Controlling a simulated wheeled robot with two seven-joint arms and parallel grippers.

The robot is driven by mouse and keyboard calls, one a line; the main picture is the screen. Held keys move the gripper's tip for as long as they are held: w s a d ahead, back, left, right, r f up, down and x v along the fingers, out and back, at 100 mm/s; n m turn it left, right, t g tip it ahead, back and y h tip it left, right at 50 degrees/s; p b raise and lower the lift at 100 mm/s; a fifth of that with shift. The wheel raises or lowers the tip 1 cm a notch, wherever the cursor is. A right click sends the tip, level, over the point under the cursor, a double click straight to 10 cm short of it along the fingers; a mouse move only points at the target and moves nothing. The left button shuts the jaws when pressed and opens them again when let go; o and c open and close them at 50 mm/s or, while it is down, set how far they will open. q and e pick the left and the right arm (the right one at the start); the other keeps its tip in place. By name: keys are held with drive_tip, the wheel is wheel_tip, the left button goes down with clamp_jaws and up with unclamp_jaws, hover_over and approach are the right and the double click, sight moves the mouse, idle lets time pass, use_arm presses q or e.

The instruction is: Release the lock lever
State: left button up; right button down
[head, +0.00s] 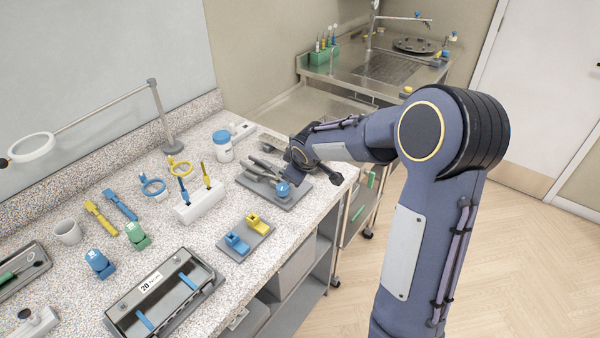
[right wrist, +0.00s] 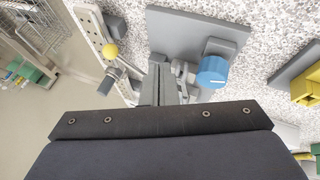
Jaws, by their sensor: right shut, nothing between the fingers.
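A flat grey base plate (head: 292,203) with a blue round knob (head: 282,189) on a grey block lies near the counter's right edge. It also shows in the right wrist view, plate (right wrist: 180,30) and knob (right wrist: 212,72). No part is clearly recognisable as the lock lever; my gripper hides some of the fixture. My right gripper (right wrist: 161,68) is shut and empty, its fingers over the plate's near edge, left of the knob in the wrist view. Small metal parts (right wrist: 183,72) sit close beside the fingers; I cannot tell whether they touch. My left gripper is out of view.
A grey plate with blue and yellow clips (head: 245,236), a white holder (head: 198,204) and a long grey tray (head: 160,297) stand nearby on the speckled counter (head: 210,275). A sink bench (head: 340,85) stands behind.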

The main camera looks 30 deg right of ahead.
drive_tip(key=shift+v, duration=1.05)
drive_tip(key=shift+s+r, duration=0.15)
drive_tip(key=shift+r, duration=0.2)
drive_tip(key=d+v, duration=0.1)
drive_tip(key=v, duration=0.5)
drive_tip(key=shift+s+a+r+b, duration=0.25)
drive_tip(key=shift+a+r+b, duration=0.1)
drive_tip(key=shift+r+b, duration=0.1)
